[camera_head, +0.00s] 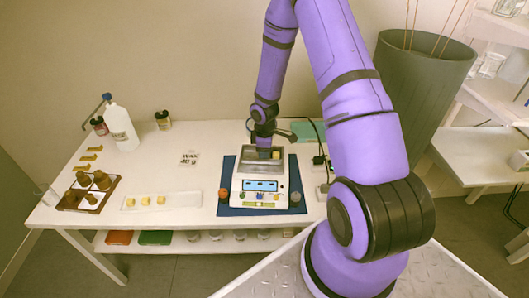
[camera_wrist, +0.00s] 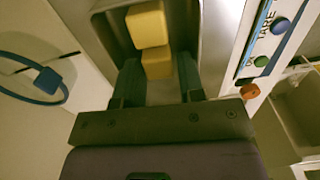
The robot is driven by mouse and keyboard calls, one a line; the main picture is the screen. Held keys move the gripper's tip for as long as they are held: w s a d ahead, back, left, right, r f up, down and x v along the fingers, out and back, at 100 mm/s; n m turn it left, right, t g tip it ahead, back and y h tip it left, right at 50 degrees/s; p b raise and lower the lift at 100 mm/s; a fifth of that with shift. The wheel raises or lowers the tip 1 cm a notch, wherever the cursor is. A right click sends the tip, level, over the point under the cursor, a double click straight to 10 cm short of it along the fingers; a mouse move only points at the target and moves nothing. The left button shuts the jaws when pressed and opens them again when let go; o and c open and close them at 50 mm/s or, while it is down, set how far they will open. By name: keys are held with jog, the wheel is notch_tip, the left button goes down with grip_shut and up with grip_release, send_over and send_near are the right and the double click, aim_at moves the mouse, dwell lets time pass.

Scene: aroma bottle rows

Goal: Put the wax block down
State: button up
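A kitchen-type scale (camera_head: 277,176) with a metal pan and a display stands on a dark blue mat (camera_head: 225,208). My gripper (camera_head: 264,150) points down into the pan. In the wrist view a yellow wax block (camera_wrist: 158,64) sits between the two fingertips of my gripper (camera_wrist: 159,72), with both fingers against its sides. A second yellow block (camera_wrist: 148,24) lies in the pan just beyond it. Whether the held block touches the pan floor is hard to tell. Three more yellow blocks (camera_head: 145,200) lie on a white tray (camera_head: 185,199) left of the scale.
A brown holder (camera_head: 74,207) with amber bottles stands at the table's left end. A white bottle (camera_head: 121,128) and dark jars (camera_head: 163,120) stand at the back. A "WAX" card (camera_head: 189,158) lies behind the white tray. Cables run right of the scale.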

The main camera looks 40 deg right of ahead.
jog(key=s+a+r+m+t+h, duration=0.1)
jog(key=s+a+r+m, duration=0.15)
jog(key=r, duration=0.85)
jog(key=s+a+r+m, duration=0.1)
jog(key=s+a+r, duration=0.15)
jog(key=r, duration=0.95)
jog(key=s+a+r+m+t+h, duration=0.1)
jog(key=s+r, duration=0.2)
jog(key=r, duration=0.8)
jog(key=s+a+r+m+t+y, duration=0.1)
jog(key=s+a+r+m, duration=0.1)
jog(key=s+r, duration=0.4)
jog(key=s+a+r+m+t+y, duration=0.1)
jog(key=s+a+r, duration=0.4)
jog(key=s, duration=0.7)
jog(key=m+t, duration=0.1)
jog(key=m, duration=0.1)
jog(key=shift+s+r+m, duration=0.25)
jog(key=shift+r+m, duration=0.1)
dwell(0.5)
